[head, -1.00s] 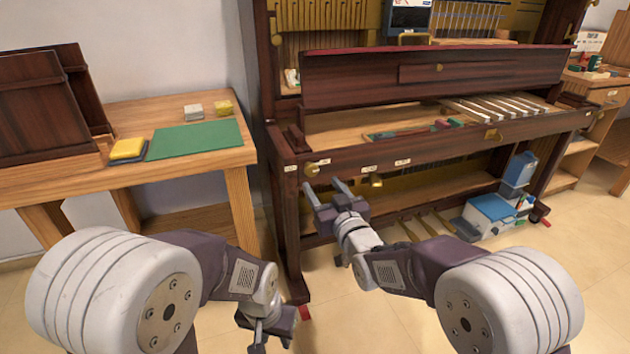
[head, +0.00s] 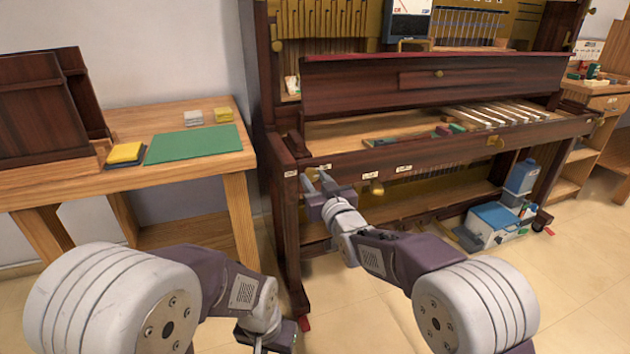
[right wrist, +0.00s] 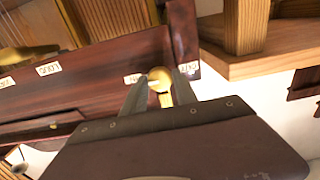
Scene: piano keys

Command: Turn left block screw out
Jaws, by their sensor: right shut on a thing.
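The left block screw (right wrist: 160,76) is a round brass head on the front of the dark wooden key slip, near the left end of the piano. My right gripper (head: 317,177) reaches it from the front. In the right wrist view, one finger of my right gripper (right wrist: 160,92) lies on each side of the brass head, and the gripper is shut on it. In the head view the fingers largely hide the screw. My left gripper (head: 268,338) hangs low at the bottom, away from the piano, and its fingers are not clear.
Small paper labels (head: 369,175) run along the rail, with another brass knob (head: 377,188) to the right. A wooden table (head: 80,183) with a green mat (head: 193,144) stands at the left. A blue and white box (head: 495,222) sits under the piano at right.

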